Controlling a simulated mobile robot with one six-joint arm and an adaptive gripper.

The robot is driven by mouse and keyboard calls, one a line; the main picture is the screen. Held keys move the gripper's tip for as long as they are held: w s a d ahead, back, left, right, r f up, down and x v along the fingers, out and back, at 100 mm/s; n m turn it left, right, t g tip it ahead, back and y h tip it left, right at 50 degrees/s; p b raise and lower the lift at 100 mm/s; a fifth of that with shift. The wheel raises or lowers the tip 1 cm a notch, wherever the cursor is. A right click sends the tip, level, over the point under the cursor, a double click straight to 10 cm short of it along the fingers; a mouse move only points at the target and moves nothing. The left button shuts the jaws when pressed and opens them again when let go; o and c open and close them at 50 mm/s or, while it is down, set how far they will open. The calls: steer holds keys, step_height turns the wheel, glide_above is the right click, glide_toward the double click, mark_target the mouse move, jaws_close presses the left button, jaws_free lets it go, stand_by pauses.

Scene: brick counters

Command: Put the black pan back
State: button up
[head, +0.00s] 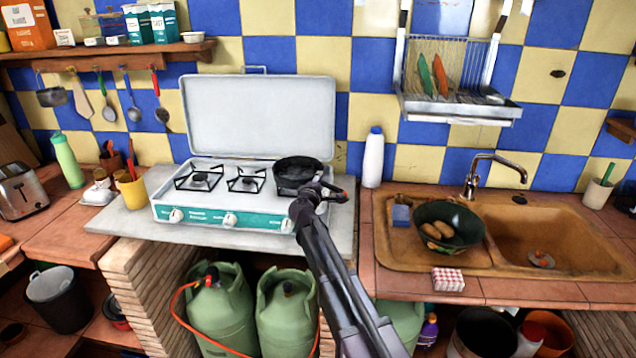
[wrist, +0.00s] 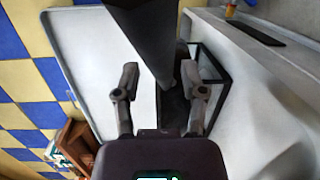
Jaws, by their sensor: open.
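The black pan (head: 298,170) is at the right burner of the white camping stove (head: 165,211), to the right of two bare burners. I cannot tell for sure whether it rests flat on its grate. My gripper (head: 322,190) is at the pan's front right edge, with its arm coming up from below. In the wrist view, the two fingers of my gripper (wrist: 161,90) stand apart. A dark piece, apparently part of the black pan (wrist: 145,30), reaches down between them. Contact is unclear. The pan's handle is not clearly visible in the head view.
The raised stove lid (head: 260,115) stands behind the burners. A white bottle (head: 373,158) stands right of the stove. The sink (head: 560,225) holds a dark bowl (head: 462,215) on its drainer. A yellow cup (head: 132,190) is at left. Utensils hang under the shelf (head: 110,52).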

steer(key=shift+r, duration=0.2)
steer(key=s+a, duration=0.2)
steer(key=s, duration=0.9)
steer(key=shift+s+r+p, duration=0.35)
steer(key=shift+s+p, duration=0.05)
steer(key=shift+p, duration=0.05)
steer(key=shift+a, duration=0.1)
